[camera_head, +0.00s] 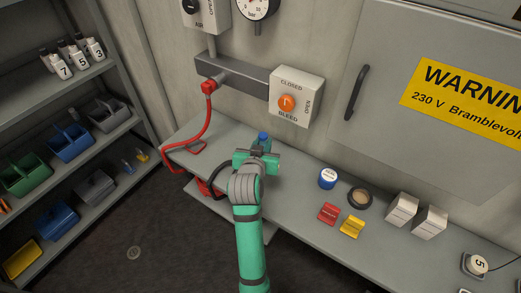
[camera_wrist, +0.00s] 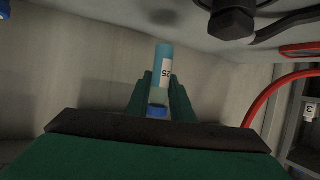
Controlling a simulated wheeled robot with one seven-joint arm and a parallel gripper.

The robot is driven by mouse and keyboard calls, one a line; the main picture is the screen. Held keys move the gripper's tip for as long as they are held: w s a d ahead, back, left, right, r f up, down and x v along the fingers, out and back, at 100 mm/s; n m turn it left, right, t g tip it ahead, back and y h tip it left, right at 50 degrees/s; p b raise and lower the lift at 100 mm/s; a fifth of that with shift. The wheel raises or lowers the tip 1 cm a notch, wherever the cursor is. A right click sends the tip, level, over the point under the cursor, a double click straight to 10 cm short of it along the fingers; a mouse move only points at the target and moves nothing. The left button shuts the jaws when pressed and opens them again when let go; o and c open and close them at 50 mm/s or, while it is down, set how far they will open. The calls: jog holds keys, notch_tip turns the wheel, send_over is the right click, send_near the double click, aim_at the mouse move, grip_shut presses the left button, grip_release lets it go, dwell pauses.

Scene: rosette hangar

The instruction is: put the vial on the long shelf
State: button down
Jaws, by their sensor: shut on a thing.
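My gripper (camera_head: 258,158) is above the left part of a long grey worktop (camera_head: 300,193) that runs along the wall. Its green fingers (camera_wrist: 162,100) are shut on the vial (camera_wrist: 163,68), which has a teal body, a white label reading 25 and a blue cap. In the head view only the vial's blue end (camera_head: 263,136) shows above the gripper; the fingers hide the rest. A grey rack with several shelf levels (camera_head: 85,85) stands at the left. I cannot tell from the pictures which surface is the long shelf.
A red hose (camera_head: 208,122) hangs left of my gripper. A valve box (camera_head: 297,97) is on the wall behind. A blue jar (camera_head: 328,179), a dark ring (camera_head: 360,197), red (camera_head: 328,213) and yellow (camera_head: 351,227) blocks and white boxes (camera_head: 402,209) stand on the worktop's right.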

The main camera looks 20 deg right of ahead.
jog(key=shift+w+a+f, duration=0.1)
jog(key=shift+w+f, duration=0.7)
jog(key=shift+f, duration=1.65)
jog(key=shift+f, duration=0.15)
jog(key=c, duration=1.5)
grip_release()
jog(key=shift+c, duration=0.2)
jog(key=shift+r, duration=0.2)
jog(key=v, duration=1.2)
